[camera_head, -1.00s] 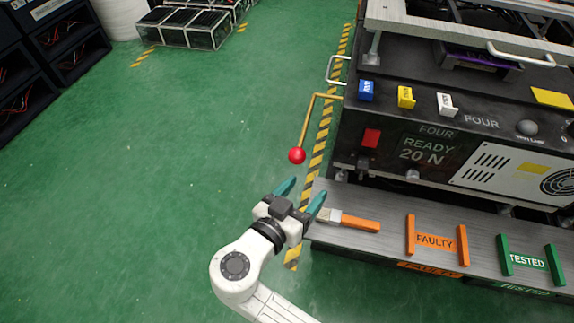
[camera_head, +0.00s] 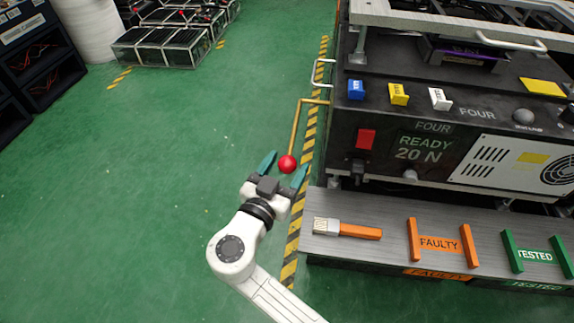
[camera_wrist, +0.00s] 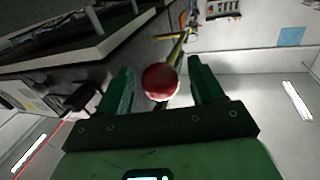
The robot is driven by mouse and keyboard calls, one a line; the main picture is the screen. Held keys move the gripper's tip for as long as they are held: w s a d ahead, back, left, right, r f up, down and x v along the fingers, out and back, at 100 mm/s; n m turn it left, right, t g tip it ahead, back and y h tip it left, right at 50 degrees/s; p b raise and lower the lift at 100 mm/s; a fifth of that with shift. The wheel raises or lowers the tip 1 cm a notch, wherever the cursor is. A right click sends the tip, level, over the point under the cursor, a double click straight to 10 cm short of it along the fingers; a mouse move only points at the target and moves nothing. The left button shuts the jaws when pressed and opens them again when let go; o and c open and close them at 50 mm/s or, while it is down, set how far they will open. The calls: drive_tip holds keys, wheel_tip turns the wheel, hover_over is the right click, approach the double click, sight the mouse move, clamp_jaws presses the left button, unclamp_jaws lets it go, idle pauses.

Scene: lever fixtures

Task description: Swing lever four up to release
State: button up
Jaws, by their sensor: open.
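Lever four is a thin yellow bent rod (camera_head: 295,122) on the left side of the machine labelled FOUR, hanging down to a red ball knob (camera_head: 288,164). My gripper (camera_head: 285,168) is open, with teal fingers. In the head view the knob appears between the two fingertips. In the wrist view the red knob (camera_wrist: 160,82) sits between the open green fingers, with the yellow rod (camera_wrist: 180,45) running away behind it. I see a gap to the finger on each side; contact is not visible.
The machine's front panel (camera_head: 433,142) reads READY 20 N. A metal shelf (camera_head: 390,213) below it carries an orange-handled brush (camera_head: 347,229), an orange FAULTY holder (camera_head: 439,243) and a green TESTED holder (camera_head: 534,255).

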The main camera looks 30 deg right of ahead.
drive_tip(key=shift+w+d, duration=0.25)
drive_tip(key=shift+d, duration=0.15)
clamp_jaws()
idle(0.4)
